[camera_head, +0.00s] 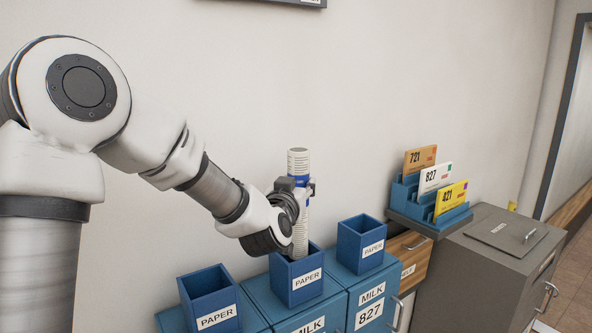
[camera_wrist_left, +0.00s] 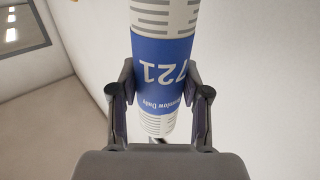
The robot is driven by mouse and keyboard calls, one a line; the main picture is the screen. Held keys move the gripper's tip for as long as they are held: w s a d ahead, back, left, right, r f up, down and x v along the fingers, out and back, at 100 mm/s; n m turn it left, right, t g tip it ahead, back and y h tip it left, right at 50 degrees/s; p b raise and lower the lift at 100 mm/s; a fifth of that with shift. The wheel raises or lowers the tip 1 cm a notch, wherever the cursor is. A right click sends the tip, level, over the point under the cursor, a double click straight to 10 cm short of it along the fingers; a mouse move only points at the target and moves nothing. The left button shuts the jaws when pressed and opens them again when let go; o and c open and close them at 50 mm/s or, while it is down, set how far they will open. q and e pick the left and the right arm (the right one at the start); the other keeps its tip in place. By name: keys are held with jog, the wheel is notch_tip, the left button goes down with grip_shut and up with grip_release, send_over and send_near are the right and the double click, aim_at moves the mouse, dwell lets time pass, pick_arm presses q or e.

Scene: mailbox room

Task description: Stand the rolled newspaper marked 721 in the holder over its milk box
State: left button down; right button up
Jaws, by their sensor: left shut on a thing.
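The rolled newspaper (camera_head: 298,163) is white with a blue band and stands about upright over the middle paper holder. In the left wrist view the band of the newspaper (camera_wrist_left: 164,60) shows 721, upside down. My left gripper (camera_head: 299,190) is shut on the roll, one finger on each side in the left wrist view (camera_wrist_left: 160,105). The roll's lower end meets the opening of the middle blue holder (camera_head: 292,287), marked PAPER; how deep it sits is hidden. The milk box (camera_head: 285,315) below shows MILK, its number cut off. My right gripper is out of view.
Similar PAPER holders stand left (camera_head: 208,300) and right (camera_head: 361,244). The right milk box (camera_head: 370,300) is marked 827. A blue rack (camera_head: 405,196) holds cards 721, 827 and 421. A grey cabinet (camera_head: 470,265) stands at right. The wall is close behind.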

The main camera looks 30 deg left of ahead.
pick_arm(q)
notch_tip(320, 180, down, 6)
jog(key=s+b, duration=0.1)
jog(key=b, duration=0.3)
jog(key=shift+s+d, duration=0.15)
jog(key=shift+s, duration=0.15)
jog(key=c, duration=0.6)
grip_release()
jog(key=shift+o, duration=0.7)
jog(key=shift+w, duration=0.25)
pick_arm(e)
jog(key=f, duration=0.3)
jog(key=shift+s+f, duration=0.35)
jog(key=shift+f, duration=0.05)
pick_arm(q)
jog(key=v, duration=0.7)
jog(key=shift+s, duration=0.3)
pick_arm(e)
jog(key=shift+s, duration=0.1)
